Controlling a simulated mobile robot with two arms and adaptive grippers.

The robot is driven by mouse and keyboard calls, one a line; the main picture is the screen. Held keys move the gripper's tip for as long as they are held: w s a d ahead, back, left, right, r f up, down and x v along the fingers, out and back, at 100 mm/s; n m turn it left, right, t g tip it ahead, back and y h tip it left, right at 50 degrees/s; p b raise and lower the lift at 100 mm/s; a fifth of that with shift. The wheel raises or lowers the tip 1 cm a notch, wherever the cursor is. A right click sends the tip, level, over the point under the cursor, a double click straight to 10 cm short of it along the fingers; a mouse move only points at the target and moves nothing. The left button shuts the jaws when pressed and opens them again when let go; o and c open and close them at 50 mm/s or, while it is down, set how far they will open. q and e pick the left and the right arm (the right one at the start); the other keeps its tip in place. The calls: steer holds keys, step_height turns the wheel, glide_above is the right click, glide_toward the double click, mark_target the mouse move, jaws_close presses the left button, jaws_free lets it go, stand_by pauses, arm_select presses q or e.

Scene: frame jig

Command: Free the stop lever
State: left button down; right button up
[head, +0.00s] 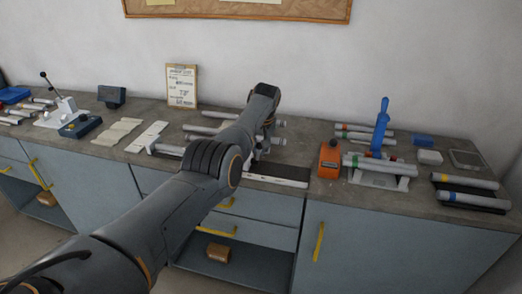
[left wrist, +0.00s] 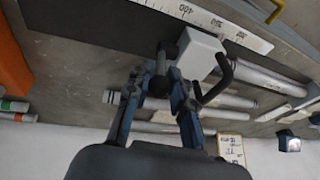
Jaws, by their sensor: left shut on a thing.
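In the left wrist view, my left gripper (left wrist: 158,88) has its two fingers on either side of a dark lever with a rounded end (left wrist: 160,65), which looks like the stop lever. The lever sits beside a white stop block (left wrist: 200,52) at the edge of a ruler strip (left wrist: 240,36). A dark curved hook (left wrist: 219,78) stands out from the block's other side. In the head view, my left arm reaches over the bench and hides most of the stop and lever. The ruler strip (head: 276,180) shows just right of the arm. My right gripper is out of view.
An orange device (head: 329,158) stands right of the rail on the bench (head: 322,194). A blue upright lever (head: 381,125) rises among tubes farther right. Grey tubes (left wrist: 235,102) lie close behind the stop. A clipboard (head: 181,86) leans on the wall.

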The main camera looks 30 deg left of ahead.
arm_select(q)
steer(key=shift+w, duration=0.15)
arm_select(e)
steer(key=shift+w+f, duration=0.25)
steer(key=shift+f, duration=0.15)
arm_select(q)
steer(key=shift+g, duration=0.3)
steer(key=c, duration=1.4)
jaws_free()
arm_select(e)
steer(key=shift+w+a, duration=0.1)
arm_select(q)
steer(key=v, duration=1.2)
